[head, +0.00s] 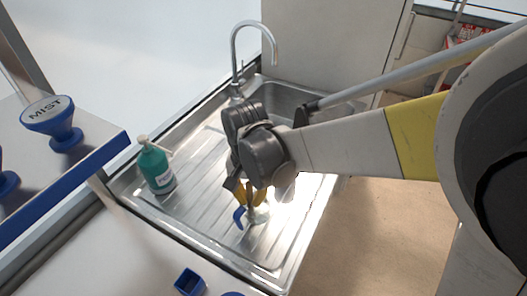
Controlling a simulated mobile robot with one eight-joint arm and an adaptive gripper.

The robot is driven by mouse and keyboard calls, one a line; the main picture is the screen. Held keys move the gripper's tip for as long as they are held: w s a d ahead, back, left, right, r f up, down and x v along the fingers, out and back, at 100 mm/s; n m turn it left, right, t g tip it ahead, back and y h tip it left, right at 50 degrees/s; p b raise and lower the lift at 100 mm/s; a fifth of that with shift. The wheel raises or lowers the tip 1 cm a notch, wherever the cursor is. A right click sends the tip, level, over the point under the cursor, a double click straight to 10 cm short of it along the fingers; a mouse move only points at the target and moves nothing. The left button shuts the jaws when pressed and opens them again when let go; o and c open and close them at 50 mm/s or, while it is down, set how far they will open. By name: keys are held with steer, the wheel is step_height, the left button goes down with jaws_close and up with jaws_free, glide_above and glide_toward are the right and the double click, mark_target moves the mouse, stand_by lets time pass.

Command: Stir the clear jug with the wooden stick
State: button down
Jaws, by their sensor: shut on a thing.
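My gripper (244,197) points down over the metal draining board, with its yellow fingers shut. A thin upright piece between the fingers appears to be the wooden stick (250,201), mostly hidden by the fingers. The clear jug (260,214) stands on the draining board right below my gripper, with its blue handle toward the left. The stick's lower end seems to reach down into the jug, but glare and the see-through wall make its depth unclear. The top of the jug is partly covered by my gripper.
A green pump bottle (155,168) stands on the draining board (205,205) to the left. The tap (236,60) and sink basin (285,100) are behind my gripper. A blue MIST knob (66,138) is at far left. A small blue box (189,282) is at the front.

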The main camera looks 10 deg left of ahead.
steer(key=shift+s+d, duration=0.2)
steer(key=shift+d, duration=0.5)
step_height(320, 180, up, 11)
steer(key=p, duration=0.8)
steer(key=shift+r, duration=0.15)
steer(key=shift+p, duration=0.3)
stand_by(0.3)
step_height(320, 180, up, 5)
steer(key=p, duration=0.3)
steer(key=shift+p, duration=0.3)
stand_by(0.3)
